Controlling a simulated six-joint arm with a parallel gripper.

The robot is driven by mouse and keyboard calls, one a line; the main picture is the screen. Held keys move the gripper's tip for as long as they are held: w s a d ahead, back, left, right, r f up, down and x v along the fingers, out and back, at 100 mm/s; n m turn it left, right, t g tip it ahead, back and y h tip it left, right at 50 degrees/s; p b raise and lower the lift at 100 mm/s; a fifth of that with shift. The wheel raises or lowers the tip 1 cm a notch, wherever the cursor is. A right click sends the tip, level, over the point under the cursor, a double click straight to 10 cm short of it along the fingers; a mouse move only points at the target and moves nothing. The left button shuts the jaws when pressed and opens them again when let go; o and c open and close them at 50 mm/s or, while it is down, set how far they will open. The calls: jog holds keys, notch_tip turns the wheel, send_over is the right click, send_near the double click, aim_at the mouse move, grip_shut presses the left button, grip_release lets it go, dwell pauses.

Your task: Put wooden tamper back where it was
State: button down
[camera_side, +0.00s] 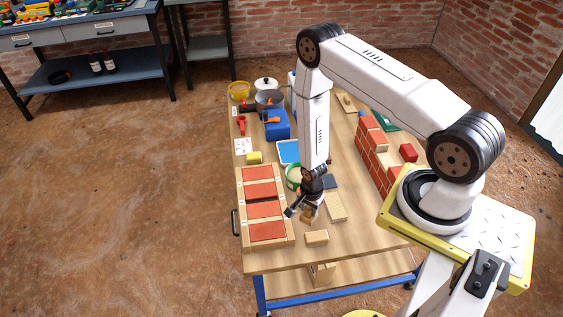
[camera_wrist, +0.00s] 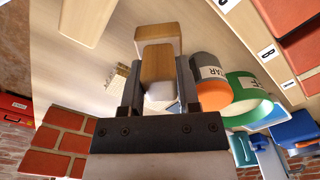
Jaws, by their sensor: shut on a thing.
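The wooden tamper (camera_wrist: 158,68) is a brown and pale wooden piece between my two dark fingers in the wrist view. My gripper (camera_wrist: 158,95) is shut on it. In the side view my gripper (camera_side: 306,208) points down over the front middle of the wooden table (camera_side: 355,235), just right of the tray of red bricks. A small brown part of the tamper (camera_side: 307,214) shows there below the dark fingers. I cannot tell whether its lower end touches the table.
The brick tray (camera_side: 241,205) stands left, a pale block (camera_side: 317,238) in front and a pale plank (camera_side: 336,206) right. A green-rimmed container (camera_side: 292,178) stands behind my gripper. The brick wall (camera_side: 376,150) rises at right. The front right tabletop is clear.

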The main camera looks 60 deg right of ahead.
jog(key=shift+f, duration=1)
jog(key=shift+f, duration=0.1)
jog(key=shift+c, duration=1.6)
grip_release()
jog(key=shift+r, duration=6.15)
